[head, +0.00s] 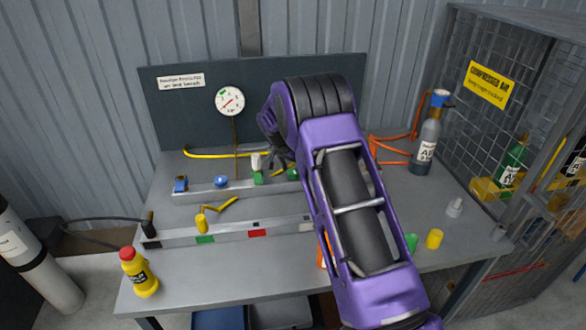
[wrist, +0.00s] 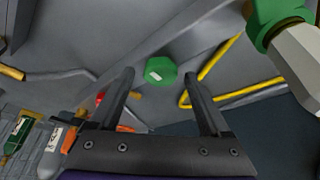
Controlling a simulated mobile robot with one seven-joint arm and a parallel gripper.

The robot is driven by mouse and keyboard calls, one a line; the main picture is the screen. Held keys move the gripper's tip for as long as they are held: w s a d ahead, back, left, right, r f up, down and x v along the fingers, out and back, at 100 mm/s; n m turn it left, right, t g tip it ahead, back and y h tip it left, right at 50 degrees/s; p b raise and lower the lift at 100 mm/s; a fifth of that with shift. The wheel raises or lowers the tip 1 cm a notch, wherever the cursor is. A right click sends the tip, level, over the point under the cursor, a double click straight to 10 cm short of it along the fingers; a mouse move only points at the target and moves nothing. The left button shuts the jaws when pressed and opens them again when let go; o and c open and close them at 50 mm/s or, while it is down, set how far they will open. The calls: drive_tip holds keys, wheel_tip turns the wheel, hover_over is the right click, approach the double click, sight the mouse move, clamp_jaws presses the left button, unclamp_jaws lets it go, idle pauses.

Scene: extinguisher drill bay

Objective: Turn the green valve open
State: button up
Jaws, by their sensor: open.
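A green valve knob (wrist: 160,70) with a small pale mark shows in the wrist view, in line with the gap between my fingertips. What looks like the same knob (head: 293,174) shows in the head view on the grey rail, partly hidden by my arm. My gripper (head: 279,162) is above the rail; in the wrist view its two fingers (wrist: 162,76) are spread apart, with nothing held between them. I cannot tell whether they touch the knob. A second green fitting (head: 258,177) with a pale top is just to the left; it also shows in the wrist view (wrist: 275,15).
A blue knob (head: 221,181) and a blue fitting (head: 181,184) sit further left on the rail. A gauge (head: 230,101) stands behind. A yellow bottle (head: 139,272) is front left; a grey cylinder (head: 427,140) and mesh cage (head: 500,60) are right.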

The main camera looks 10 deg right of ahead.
clamp_jaws()
idle(0.4)
drive_tip(key=shift+n, duration=0.3)
drive_tip(key=n+b, duration=0.1)
drive_tip(key=n+y, duration=0.1)
drive_tip(key=n, duration=0.1)
drive_tip(key=shift+d+n+t+b, duration=0.2)
drive_tip(key=shift+n+t+b, duration=0.1)
drive_tip(key=shift+t+b, duration=0.1)
drive_tip(key=n+y, duration=0.2)
drive_tip(key=n, duration=0.2)
drive_tip(key=shift+d+t, duration=0.1)
drive_tip(key=shift+t, duration=0.2)
drive_tip(key=n+y+p, duration=0.1)
drive_tip(key=n+y, duration=0.1)
drive_tip(key=n, duration=0.3)
drive_tip(key=shift+d, duration=0.1)
drive_tip(key=shift+n+g+y, duration=0.6)
drive_tip(key=shift+n+y, duration=0.1)
drive_tip(key=shift+n, duration=1.6)
